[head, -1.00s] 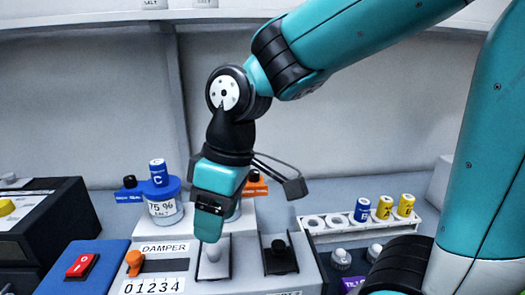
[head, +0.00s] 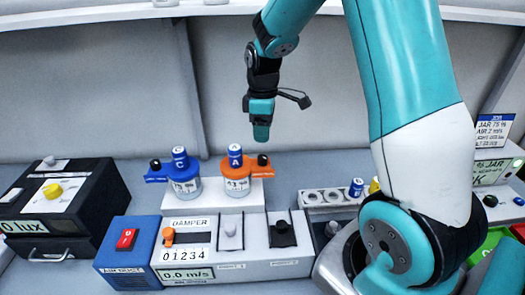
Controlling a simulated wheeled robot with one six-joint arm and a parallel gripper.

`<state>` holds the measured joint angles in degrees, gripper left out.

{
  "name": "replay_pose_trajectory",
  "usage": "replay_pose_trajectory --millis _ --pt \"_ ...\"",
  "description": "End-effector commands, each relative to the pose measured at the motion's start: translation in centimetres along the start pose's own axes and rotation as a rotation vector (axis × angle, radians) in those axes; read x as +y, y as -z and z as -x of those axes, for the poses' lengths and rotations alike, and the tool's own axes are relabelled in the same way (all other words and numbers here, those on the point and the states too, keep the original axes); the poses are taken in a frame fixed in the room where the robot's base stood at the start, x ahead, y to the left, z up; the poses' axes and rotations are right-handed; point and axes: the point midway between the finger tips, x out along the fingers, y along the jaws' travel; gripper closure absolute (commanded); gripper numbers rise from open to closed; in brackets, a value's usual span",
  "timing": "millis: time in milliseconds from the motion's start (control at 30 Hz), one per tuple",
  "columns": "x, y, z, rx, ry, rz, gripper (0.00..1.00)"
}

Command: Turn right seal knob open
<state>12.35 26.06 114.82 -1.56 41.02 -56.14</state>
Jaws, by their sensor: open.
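An orange arm with a black knob (head: 263,160) extends right from the orange-collared jar (head: 237,185), which has a blue vial marked A (head: 235,155) in its top. A blue-collared jar (head: 185,180) stands to its left, with a vial marked C (head: 180,158) and its own black knob (head: 155,164) on a blue arm. My gripper (head: 261,136) is open and points down, appearing just above the orange arm's knob and apart from it. The gap between its fingers is hard to see.
The damper box (head: 185,255) in front has an orange slider (head: 168,236), a white lever (head: 230,228) and a black lever (head: 282,227). A vial rack (head: 320,199) is partly hidden by my arm. A black lux box (head: 70,215) stands left.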

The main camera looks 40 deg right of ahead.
Motion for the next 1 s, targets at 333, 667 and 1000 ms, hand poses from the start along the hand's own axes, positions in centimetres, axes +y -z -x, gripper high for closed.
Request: replay_pose_trajectory --millis 333,667,1000 --pt "-0.1 0.0 -6.8 -0.002 0.003 0.0 0.44" --pt "0.0 0.0 -8.8 0.001 -0.001 0.0 0.44" --pt "0.0 0.0 -8.8 0.001 -0.001 0.0 0.81"
